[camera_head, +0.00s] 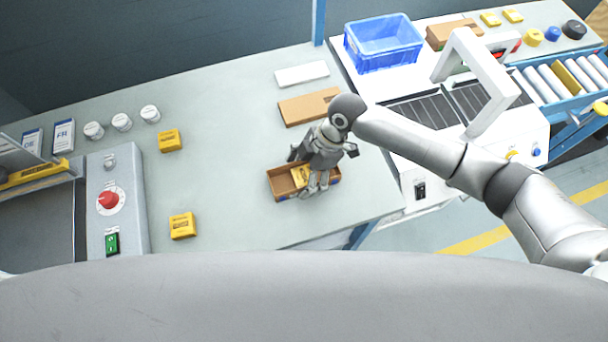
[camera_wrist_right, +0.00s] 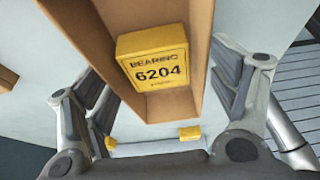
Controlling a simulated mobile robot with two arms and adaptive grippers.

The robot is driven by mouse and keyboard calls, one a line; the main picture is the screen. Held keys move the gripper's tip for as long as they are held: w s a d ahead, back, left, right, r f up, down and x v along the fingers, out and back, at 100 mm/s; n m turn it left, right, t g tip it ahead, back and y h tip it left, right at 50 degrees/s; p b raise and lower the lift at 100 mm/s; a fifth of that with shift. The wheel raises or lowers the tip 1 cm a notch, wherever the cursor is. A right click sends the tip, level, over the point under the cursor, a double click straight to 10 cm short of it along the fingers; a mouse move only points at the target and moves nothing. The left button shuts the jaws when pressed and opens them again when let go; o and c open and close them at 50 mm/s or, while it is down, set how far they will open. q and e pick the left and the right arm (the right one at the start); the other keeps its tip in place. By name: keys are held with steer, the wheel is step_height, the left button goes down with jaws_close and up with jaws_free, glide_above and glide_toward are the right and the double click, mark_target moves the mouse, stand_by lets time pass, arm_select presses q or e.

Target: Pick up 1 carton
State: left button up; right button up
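An open brown carton (camera_head: 280,183) sits on the grey bench near its front right edge. A yellow bearing box (camera_head: 300,173) lies inside it. The box also shows in the right wrist view (camera_wrist_right: 155,62), marked 6204, within the carton's brown walls (camera_wrist_right: 208,50). My right gripper (camera_head: 318,178) is over the carton and hides part of it. In the right wrist view its fingers (camera_wrist_right: 160,90) are spread, one on each side of the carton. Whether the pads touch the walls is hard to tell. My left gripper is not in view.
Behind the carton lie a flat brown piece (camera_head: 305,107) and a white one (camera_head: 302,74). Yellow boxes (camera_head: 182,225) (camera_head: 170,140) stand to the left. A blue crate (camera_head: 383,45) and a white arch (camera_head: 485,75) stand right. The bench's middle is clear.

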steer(key=c, duration=0.8)
steer(key=shift+o, duration=0.2)
steer(key=shift+r, duration=0.1)
